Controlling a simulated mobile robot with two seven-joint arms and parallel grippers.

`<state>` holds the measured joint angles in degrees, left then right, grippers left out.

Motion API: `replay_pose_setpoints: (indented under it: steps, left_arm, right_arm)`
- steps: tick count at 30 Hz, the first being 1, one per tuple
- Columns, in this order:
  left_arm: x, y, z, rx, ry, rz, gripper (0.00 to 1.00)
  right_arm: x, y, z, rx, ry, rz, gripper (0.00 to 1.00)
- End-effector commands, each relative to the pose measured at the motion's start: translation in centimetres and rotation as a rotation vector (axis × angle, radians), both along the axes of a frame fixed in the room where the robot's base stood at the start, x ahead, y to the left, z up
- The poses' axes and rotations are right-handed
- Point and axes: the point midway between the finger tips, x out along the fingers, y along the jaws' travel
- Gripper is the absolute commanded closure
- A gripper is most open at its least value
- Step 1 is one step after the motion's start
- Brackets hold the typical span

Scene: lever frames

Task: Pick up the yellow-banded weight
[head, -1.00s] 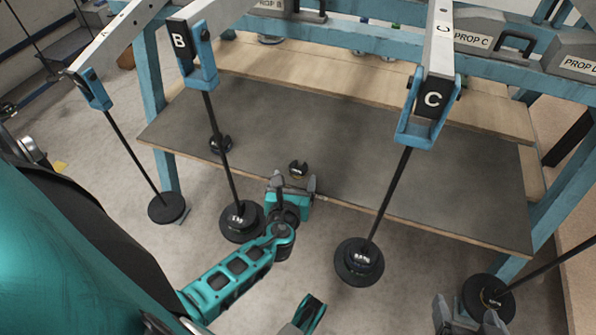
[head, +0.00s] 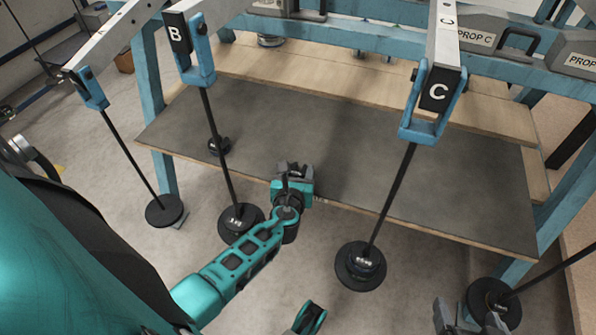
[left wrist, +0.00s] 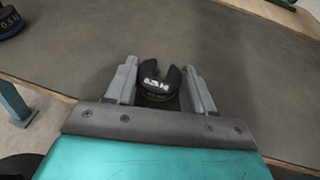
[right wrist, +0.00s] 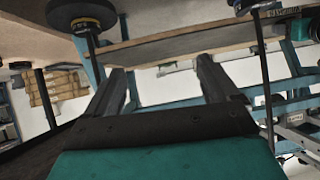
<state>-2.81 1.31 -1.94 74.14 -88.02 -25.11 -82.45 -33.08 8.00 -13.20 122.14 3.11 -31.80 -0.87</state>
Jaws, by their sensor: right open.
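A small black slotted weight (left wrist: 158,82) with a white label and a dull yellowish band low on its side lies on the grey mat, seen in the left wrist view. My left gripper (head: 293,170) is over it at the front of the bench, its fingers (left wrist: 160,85) on either side of the weight. The gaps look very small; I cannot tell whether they touch it. In the head view the gripper mostly hides this weight. My right gripper (head: 468,318) is open and empty at the bottom right, also seen in the right wrist view (right wrist: 160,75).
Another slotted weight (head: 219,145) with a blue band (left wrist: 8,22) is on the mat further left. Rods with black discs hang before the bench from beams B (head: 240,222) and C (head: 360,265), and at far left (head: 164,210). The mat's right side (head: 470,190) is clear.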

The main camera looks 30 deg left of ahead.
Motion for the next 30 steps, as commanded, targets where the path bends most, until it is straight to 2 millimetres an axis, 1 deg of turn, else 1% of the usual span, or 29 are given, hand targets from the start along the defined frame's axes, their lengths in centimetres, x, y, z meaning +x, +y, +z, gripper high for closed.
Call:
replay_pose_setpoints:
  steps: [1,6,9,16,20,23,26,30]
  left_arm:
    - [0.0,0.0,0.0,0.0,0.0,0.0,0.53]
    - [0.0,0.0,0.0,0.0,0.0,0.0,0.69]
    - [0.0,0.0,0.1,0.001,-0.002,0.0,0.77]
    - [0.0,0.0,0.1,0.001,-0.002,0.0,0.78]
    - [0.0,0.0,0.7,0.001,-0.002,0.0,0.78]
    - [0.0,0.0,1.6,0.0,-0.002,0.0,0.78]
    - [0.0,0.0,2.9,0.0,-0.003,0.0,0.78]
    - [0.0,0.0,5.5,0.0,-0.004,0.001,0.78]
  right_arm:
    - [0.0,0.0,0.0,-0.001,0.0,0.001,0.12]
    - [0.0,-0.1,-0.1,-0.002,0.0,0.0,0.12]
    - [0.0,-0.1,-0.1,-0.002,0.0,0.0,0.12]
    - [0.0,-0.1,0.0,-0.003,0.0,-0.001,0.12]
    - [0.0,-0.1,0.4,-0.003,-0.001,-0.001,0.12]
    - [0.1,-0.3,0.9,-0.004,-0.003,-0.004,0.12]
    - [0.0,-0.5,1.6,-0.009,-0.004,-0.007,0.12]
    - [-0.1,-0.9,2.9,-0.017,-0.008,-0.014,0.12]
